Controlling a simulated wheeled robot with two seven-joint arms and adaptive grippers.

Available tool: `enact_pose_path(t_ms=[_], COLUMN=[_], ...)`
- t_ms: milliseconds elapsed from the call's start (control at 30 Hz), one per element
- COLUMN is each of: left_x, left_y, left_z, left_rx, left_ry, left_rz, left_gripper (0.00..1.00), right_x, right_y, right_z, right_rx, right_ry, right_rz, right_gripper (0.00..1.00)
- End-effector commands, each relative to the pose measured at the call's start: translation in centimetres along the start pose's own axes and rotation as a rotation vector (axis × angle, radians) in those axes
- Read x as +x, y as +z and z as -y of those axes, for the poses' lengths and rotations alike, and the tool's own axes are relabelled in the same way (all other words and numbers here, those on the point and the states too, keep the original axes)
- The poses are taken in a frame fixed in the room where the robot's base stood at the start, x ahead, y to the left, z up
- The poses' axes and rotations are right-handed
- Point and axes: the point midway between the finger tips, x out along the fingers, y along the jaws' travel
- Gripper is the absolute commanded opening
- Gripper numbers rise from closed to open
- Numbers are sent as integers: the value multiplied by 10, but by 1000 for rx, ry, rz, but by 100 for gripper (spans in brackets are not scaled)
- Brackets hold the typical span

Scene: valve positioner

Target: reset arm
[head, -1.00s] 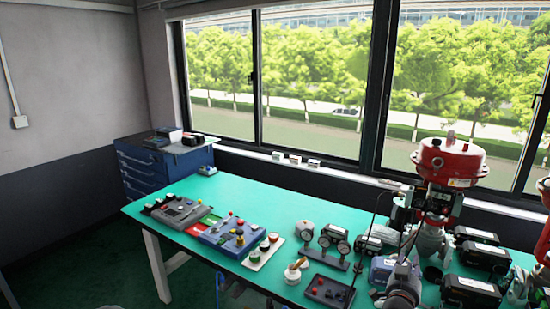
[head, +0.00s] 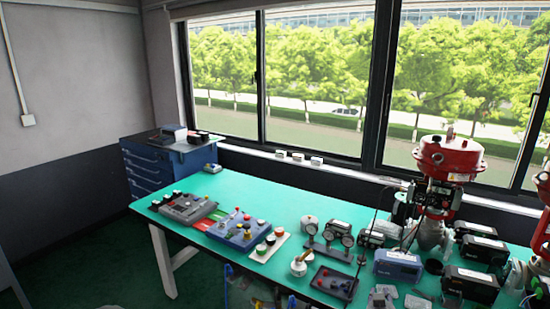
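My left gripper is not clearly in view.
Black boxes (head: 470,284) crowd the right side. Gauges (head: 329,238), a dark tray (head: 333,284) and a blue control panel (head: 237,230) lie further left. A blue drawer cabinet (head: 155,173) stands at the far left. The bench's back middle is clear.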

Motion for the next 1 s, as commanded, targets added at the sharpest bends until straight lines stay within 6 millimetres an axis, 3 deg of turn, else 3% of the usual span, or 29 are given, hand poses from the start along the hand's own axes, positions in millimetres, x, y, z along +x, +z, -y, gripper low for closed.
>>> enact_pose_path(t_ms=[133, 267, 467, 600, 700, 800, 900, 1000], left_x=[0, 0, 0, 0, 0, 0, 0, 0], left_y=[0, 0, 0, 0, 0, 0, 0, 0], left_z=[0, 0, 0, 0, 0, 0, 0, 0], left_rx=[0, 0, 0, 0, 0, 0, 0, 0], left_ry=[0, 0, 0, 0, 0, 0, 0, 0], left_rz=[0, 0, 0, 0, 0, 0, 0, 0], left_gripper=[40, 40, 40, 40, 40, 40, 40, 40], right_x=[-8, -31, -93, -154, -200, -239, -268, -283], right_y=[76, 157, 273, 341, 378, 402, 416, 423], right_z=[8, 14, 15, 10, 4, -2, -6, -8], right_rx=[-23, -43, -67, -80, -88, -96, -102, -105], right_ry=[-49, -99, -161, -192, -207, -218, -224, -228], right_rz=[178, 384, 712, 946, 1102, 1227, 1312, 1357], right_gripper=[31, 31, 31, 31, 31, 31, 31, 31])
